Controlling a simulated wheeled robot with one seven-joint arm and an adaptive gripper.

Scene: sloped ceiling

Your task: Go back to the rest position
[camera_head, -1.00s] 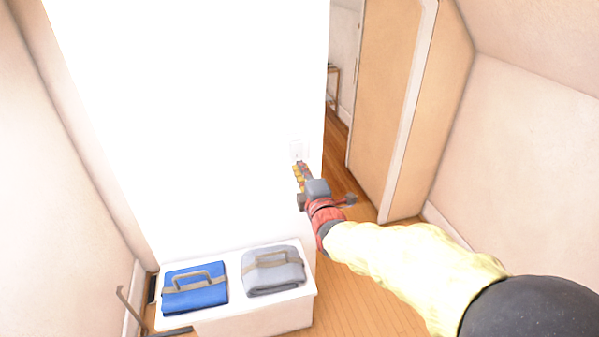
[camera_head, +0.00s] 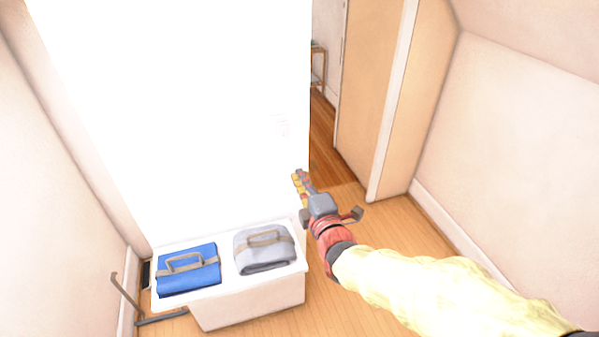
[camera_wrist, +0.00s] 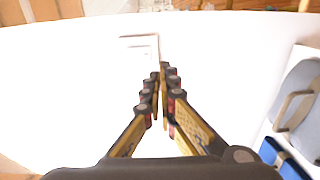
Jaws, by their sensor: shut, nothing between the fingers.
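My gripper (camera_head: 299,178) is shut and empty, at the end of my outstretched arm. In the head view it is in front of the right part of a bright white wall, up and right of a white bench. In the wrist view my gripper (camera_wrist: 162,82) shows its two fingers together at the tips, with the white wall surface beyond.
The white bench (camera_head: 250,303) holds a blue folded bag (camera_head: 190,277) and a grey one (camera_head: 265,256). A grey metal bracket (camera_head: 125,295) stands left of it. A wooden cabinet or door panel (camera_head: 372,85) is at the right. Wooden floor (camera_head: 395,225) is clear between.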

